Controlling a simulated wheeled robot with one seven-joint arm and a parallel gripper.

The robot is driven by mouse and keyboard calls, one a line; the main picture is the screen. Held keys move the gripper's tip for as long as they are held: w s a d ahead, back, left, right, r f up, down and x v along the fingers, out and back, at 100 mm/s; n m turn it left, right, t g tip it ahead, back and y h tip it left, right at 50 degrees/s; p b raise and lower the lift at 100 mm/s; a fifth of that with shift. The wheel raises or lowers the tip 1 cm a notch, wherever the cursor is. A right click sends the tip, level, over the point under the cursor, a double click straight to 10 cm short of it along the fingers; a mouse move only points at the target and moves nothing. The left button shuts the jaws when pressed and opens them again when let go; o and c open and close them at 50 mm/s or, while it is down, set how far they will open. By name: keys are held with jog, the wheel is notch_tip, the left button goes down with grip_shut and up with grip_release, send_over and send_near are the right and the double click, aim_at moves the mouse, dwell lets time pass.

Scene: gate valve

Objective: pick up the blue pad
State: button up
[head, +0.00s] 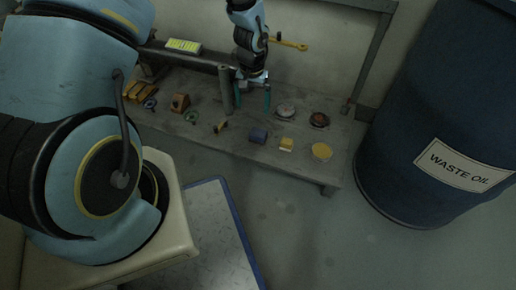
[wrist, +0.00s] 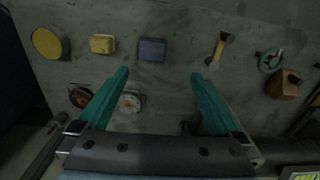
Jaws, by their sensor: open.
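The blue pad (head: 258,134) is a small dark-blue block lying on the grey bench near its front edge. In the wrist view the blue pad (wrist: 152,50) lies beyond the fingertips, roughly between their lines. My gripper (head: 253,98) hangs over the bench behind the pad, with its two green fingers apart. In the wrist view my gripper (wrist: 159,75) is open with nothing between the fingertips. The pad is fully visible and apart from the fingers.
A yellow block (head: 286,144) and a yellow disc (head: 321,151) lie right of the pad. A small yellow-and-black piece (head: 220,127) lies left. A grey upright cylinder (head: 226,90) stands close to my gripper. Round gauges (head: 285,111) lie right of it. A waste oil drum (head: 440,120) stands beyond the bench's right end.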

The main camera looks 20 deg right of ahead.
jog(key=b, duration=0.1)
send_near(258, 132)
jog(key=shift+s+f, duration=0.1)
jog(key=shift+s, duration=0.15)
notch_tip(258, 132, down, 5)
jog(key=shift+b, duration=1.1)
jog(key=f+b, duration=0.3)
jog(key=f, duration=0.2)
jog(key=shift+w, duration=0.2)
jog(key=c, duration=1.3)
